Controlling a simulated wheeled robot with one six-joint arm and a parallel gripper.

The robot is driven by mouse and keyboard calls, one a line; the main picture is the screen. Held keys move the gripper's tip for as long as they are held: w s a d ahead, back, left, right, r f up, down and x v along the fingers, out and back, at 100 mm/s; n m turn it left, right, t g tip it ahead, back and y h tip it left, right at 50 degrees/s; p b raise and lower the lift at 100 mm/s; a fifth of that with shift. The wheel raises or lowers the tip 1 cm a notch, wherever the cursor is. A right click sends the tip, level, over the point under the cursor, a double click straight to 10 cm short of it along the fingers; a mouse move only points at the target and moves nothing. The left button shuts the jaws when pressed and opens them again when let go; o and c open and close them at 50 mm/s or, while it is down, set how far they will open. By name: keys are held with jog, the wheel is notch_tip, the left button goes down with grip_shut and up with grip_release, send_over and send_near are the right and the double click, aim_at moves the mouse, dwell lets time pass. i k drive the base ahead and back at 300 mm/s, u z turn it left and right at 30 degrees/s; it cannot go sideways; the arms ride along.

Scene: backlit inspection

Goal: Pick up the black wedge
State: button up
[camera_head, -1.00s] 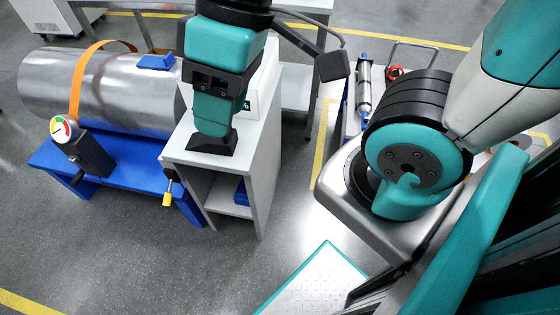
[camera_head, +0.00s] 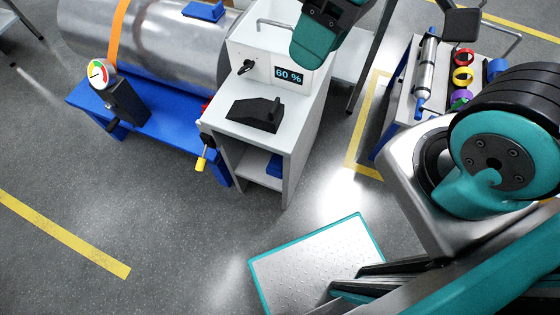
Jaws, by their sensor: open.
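The black wedge (camera_head: 255,114) lies on the white top of a small cabinet (camera_head: 300,115), its sloped body and taller block end in plain view. My gripper (camera_head: 313,45) shows as a teal end at the top of the head view, above and to the right of the wedge in the picture. It is open and apart from the wedge, with nothing seen in it. Its upper part and the wrist are partly cut off by the top edge.
A control panel reading 60 % (camera_head: 288,75) with a black knob stands behind the wedge. A metal cylinder (camera_head: 160,45) on a blue stand (camera_head: 165,125) and a gauge (camera_head: 101,72) are to the left. A cart (camera_head: 395,100) with coloured rings is right. Floor in front is open.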

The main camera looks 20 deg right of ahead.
aim_at(264, 114)
jog(key=k, duration=0.5)
jog(key=z, duration=1.45)
jog(key=i, duration=1)
jog(key=u, duration=2.35)
